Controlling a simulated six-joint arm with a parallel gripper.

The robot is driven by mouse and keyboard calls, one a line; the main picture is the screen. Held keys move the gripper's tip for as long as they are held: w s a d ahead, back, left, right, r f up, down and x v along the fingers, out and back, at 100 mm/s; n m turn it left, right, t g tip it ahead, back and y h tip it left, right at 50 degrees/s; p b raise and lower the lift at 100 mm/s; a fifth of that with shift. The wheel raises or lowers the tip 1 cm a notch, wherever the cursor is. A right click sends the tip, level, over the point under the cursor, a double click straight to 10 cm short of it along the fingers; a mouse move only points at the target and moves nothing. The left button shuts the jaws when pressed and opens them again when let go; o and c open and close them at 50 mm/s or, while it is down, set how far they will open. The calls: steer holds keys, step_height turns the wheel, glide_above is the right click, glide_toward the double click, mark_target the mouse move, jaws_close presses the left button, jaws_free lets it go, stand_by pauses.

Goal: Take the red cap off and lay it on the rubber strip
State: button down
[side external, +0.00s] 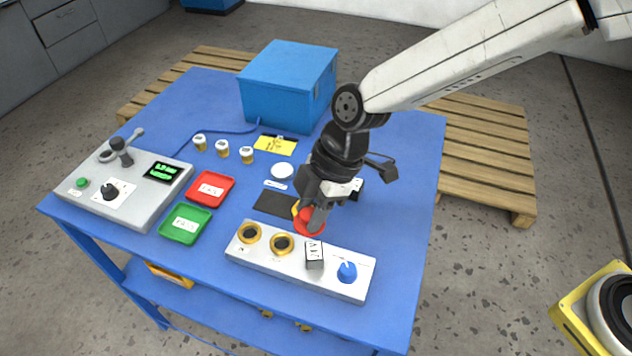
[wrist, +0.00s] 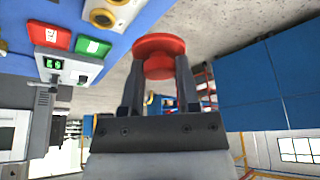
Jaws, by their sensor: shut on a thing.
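The red cap (side external: 307,224) is between the fingers of my gripper (side external: 314,207), which is shut on it. In the wrist view the cap (wrist: 160,46) shows as a wide red disc at the fingertips (wrist: 160,72). In the side view it appears just behind the grey panel (side external: 262,258), which bears two gold rings, a labelled block and a blue knob. A flat black strip (side external: 274,204), which looks like the rubber strip, lies left of my gripper. A small yellow part (side external: 295,208) shows beside the fingers; I cannot tell what it is.
A red tray (side external: 210,174) and a green tray (side external: 185,208) lie left of the strip. A grey control box (side external: 146,190) with a lever stands at far left. A blue box (side external: 287,101) stands at the back. Several small jars (side external: 221,152) stand behind the trays. The table's right side is clear.

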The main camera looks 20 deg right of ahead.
stand_by(0.7)
steer(key=w+d+f+m+t+h, duration=0.1)
steer(key=w+d+f+m+t, duration=0.2)
steer(key=w+d+m, duration=0.3)
steer(key=shift+w+f+m, duration=0.15)
steer(key=shift+w+m, duration=0.1)
steer(key=shift+m, duration=1.25)
steer(key=w+a+f, duration=0.2)
steer(key=w, duration=0.1)
steer(key=w+a+f, duration=0.1)
steer(key=w+f, duration=0.2)
steer(key=w, duration=0.1)
steer(key=w+a+f, duration=0.2)
steer(key=w+f, duration=0.1)
steer(key=w, duration=0.1)
steer(key=shift+a+f, duration=0.2)
steer(key=shift+a, duration=0.15)
steer(key=shift+w+a+f, duration=0.25)
steer(key=shift+w+f, duration=0.2)
steer(key=shift+w, duration=0.05)
steer(key=shift+f, duration=0.1)
